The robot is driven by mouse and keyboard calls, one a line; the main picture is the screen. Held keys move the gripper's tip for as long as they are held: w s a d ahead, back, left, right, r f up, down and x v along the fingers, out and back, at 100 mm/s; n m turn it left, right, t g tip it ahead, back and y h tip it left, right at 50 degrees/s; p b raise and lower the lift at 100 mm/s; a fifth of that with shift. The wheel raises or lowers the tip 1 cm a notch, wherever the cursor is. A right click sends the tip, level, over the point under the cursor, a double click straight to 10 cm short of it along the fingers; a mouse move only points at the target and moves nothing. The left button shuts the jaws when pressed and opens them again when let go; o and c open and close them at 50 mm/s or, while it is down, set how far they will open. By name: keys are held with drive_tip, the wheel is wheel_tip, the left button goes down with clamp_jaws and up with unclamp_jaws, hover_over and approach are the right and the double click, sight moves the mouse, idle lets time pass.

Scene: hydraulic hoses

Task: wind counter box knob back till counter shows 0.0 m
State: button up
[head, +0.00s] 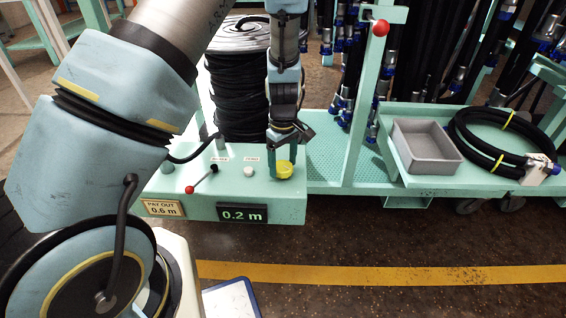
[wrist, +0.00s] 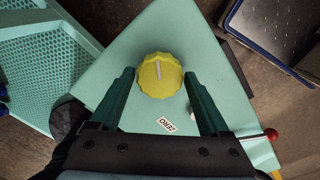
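The counter box (head: 290,208) is a mint-green box whose dark display (head: 243,214) reads 0.2 m. The yellow ribbed knob (head: 284,169) is on its top near the right end. In the wrist view the knob (wrist: 160,75) shows a pale pointer line, tilted slightly left of the picture's vertical. My gripper (head: 279,163) points down at the knob. In the wrist view its fingers (wrist: 159,76) are open, one on each side of the knob, with a visible gap on both sides. I cannot tell the fingertips' exact height against the knob.
A "ZERO" label (wrist: 166,125) lies beside the knob. A white button (head: 248,171) and a red-tipped lever (head: 201,179) share the box top. A sign (head: 163,208) reads PAY OUT 0.6 m. A hose reel (head: 238,95) stands behind; a grey bin (head: 426,147) and coiled hose (head: 497,140) are right.

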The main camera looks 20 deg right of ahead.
drive_tip(key=c, duration=0.9)
drive_tip(key=shift+c, duration=0.2)
drive_tip(key=shift+m, duration=0.3)
drive_tip(key=m+p, duration=0.2)
drive_tip(key=m, duration=0.1)
drive_tip(key=shift+r, duration=0.1)
drive_tip(key=shift+m, duration=1)
drive_tip(key=shift+w+m+p, duration=0.1)
drive_tip(key=shift+m+p, duration=1.05)
drive_tip(key=shift+m, duration=1.05)
idle(2.0)
drive_tip(key=o, duration=1.3)
